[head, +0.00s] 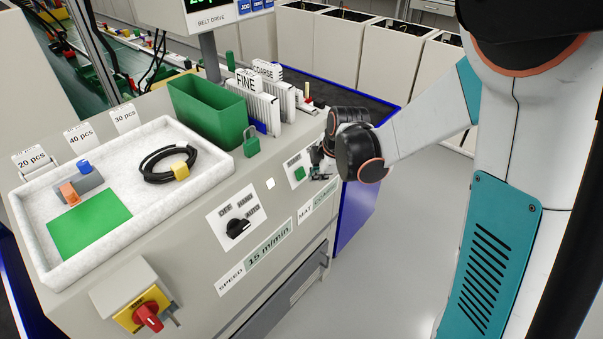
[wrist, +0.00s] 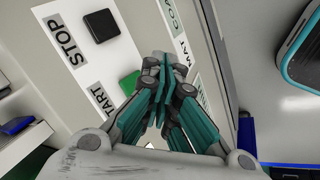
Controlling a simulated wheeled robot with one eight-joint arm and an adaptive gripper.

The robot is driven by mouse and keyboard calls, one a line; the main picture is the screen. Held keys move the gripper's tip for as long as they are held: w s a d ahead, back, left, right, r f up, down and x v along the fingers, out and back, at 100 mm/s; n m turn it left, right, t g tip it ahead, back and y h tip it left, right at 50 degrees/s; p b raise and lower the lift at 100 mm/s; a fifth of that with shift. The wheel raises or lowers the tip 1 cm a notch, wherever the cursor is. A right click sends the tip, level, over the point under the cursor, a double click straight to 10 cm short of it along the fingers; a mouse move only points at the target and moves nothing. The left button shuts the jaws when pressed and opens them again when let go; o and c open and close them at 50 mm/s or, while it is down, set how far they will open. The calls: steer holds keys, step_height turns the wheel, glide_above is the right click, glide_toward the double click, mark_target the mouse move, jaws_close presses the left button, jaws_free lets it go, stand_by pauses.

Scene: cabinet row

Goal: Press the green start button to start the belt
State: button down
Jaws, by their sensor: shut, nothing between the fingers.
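The green start button (wrist: 128,82) sits above the START label (wrist: 101,98) in the wrist view, partly behind my fingers. In the head view the green button (head: 299,173) is on a white plate on the sloped cabinet front. My gripper (wrist: 157,62) is shut and empty, its teal fingers together. Its fingertips lie just right of the button in the wrist view. In the head view my gripper (head: 319,175) is also just right of the button, close to the panel. I cannot tell whether the fingertips touch the panel.
A black button (wrist: 101,26) stands beside the STOP label (wrist: 66,41). The OFF/HAND/AUTO selector (head: 238,228) is left of the start button, and a red rotary switch (head: 148,317) is further left. A white tray (head: 195,186) and green bin (head: 208,114) stand on top. Open floor lies right.

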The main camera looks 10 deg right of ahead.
steer(key=s+d, duration=0.1)
steer(key=s+d+r, duration=0.1)
steer(key=shift+s+r+p, duration=0.2)
steer(key=shift+s+p, duration=0.15)
steer(key=shift+p, duration=0.05)
stand_by(0.6)
steer(key=s+a+r+m+t, duration=0.1)
steer(key=s+r+m, duration=0.6)
steer(key=s, duration=0.4)
steer(key=s+a+r+m+t+h, duration=0.1)
steer(key=s+r+m, duration=0.6)
steer(key=s+m, duration=0.3)
steer(key=shift+s+r+t, duration=0.25)
steer(key=shift+s+t, duration=0.05)
steer(key=shift+s, duration=0.2)
